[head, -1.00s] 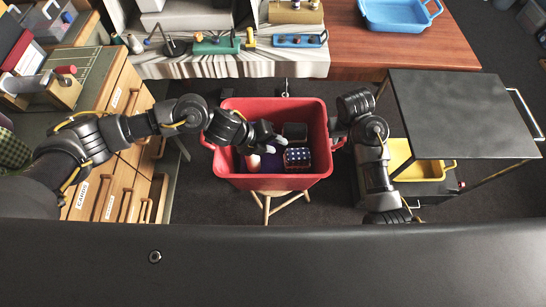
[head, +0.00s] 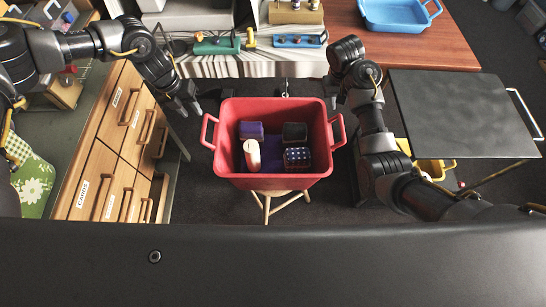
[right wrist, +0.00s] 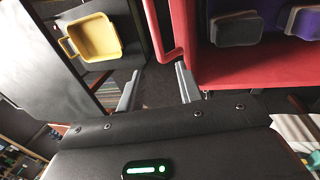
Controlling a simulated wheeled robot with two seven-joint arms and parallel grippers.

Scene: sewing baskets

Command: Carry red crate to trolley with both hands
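The red crate (head: 275,183) stands upright on a wooden stool, with a loop handle on each side. It holds a purple box (head: 251,130), a black box (head: 294,132), a dotted dark box (head: 297,157) and a pale cylinder (head: 252,155). My left gripper (head: 188,108) looks open and empty, above and left of the crate's left handle (head: 208,131). My right gripper (head: 335,100) is near the right handle (head: 338,132). In the right wrist view its fingers (right wrist: 157,88) are apart and empty, with the handle just ahead. The trolley (head: 460,115) has a bare dark top.
A yellow tray (head: 432,170) sits on the trolley's lower shelf; my right arm partly covers that side. A drawer cabinet (head: 100,150) stands at left. A table with a striped cloth (head: 250,66) and a blue basket (head: 400,14) is behind. Dark floor lies around the stool.

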